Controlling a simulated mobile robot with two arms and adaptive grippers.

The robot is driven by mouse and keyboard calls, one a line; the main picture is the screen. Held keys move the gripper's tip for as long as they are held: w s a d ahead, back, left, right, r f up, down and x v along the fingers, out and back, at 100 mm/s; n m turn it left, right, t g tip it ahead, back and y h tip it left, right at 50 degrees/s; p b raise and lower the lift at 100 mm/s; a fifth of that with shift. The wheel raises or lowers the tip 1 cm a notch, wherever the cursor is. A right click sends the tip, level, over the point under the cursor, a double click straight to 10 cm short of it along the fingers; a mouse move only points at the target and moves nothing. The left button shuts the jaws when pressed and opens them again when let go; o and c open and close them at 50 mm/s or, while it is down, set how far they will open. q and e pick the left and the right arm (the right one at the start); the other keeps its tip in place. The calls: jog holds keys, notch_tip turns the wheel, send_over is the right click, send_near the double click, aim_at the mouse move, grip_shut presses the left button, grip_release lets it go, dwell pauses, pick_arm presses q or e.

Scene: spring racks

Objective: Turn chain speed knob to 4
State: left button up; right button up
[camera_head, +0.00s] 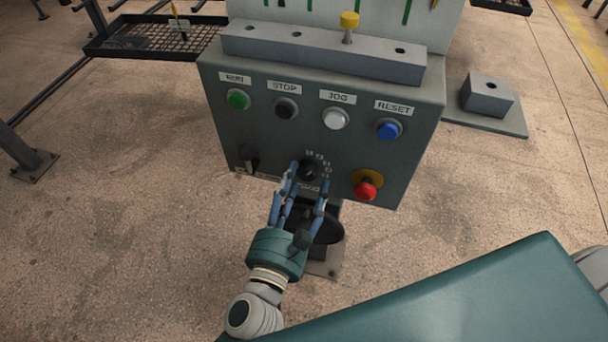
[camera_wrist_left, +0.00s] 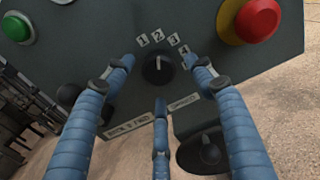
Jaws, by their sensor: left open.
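The chain speed knob (camera_head: 308,170) is a small black dial low on the grey control panel (camera_head: 290,145), with number labels 1 to 4 around its upper and right side. In the left wrist view the knob (camera_wrist_left: 158,68) has a pale pointer mark directed roughly up toward the 2. My left gripper (camera_head: 305,172) is open in front of the knob. In the wrist view its blue fingers (camera_wrist_left: 160,75) are spread to the left, right and below the knob, with no clear contact. My right gripper is out of view.
A red emergency button (camera_head: 365,190) on a yellow base sits right of the knob. A black switch (camera_head: 248,155) is to its left. Green, black, white and blue buttons (camera_head: 388,129) line the panel above. A dark pedestal stands below.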

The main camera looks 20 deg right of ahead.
pick_arm(q)
jog(key=shift+w+d, duration=0.25)
jog(key=shift+w, duration=0.2)
jog(key=shift+w+d, duration=0.15)
jog(key=shift+w, duration=0.05)
jog(key=shift+c, duration=1)
jog(key=c, duration=0.8)
jog(key=shift+f, duration=0.1)
jog(key=shift+c, duration=0.7)
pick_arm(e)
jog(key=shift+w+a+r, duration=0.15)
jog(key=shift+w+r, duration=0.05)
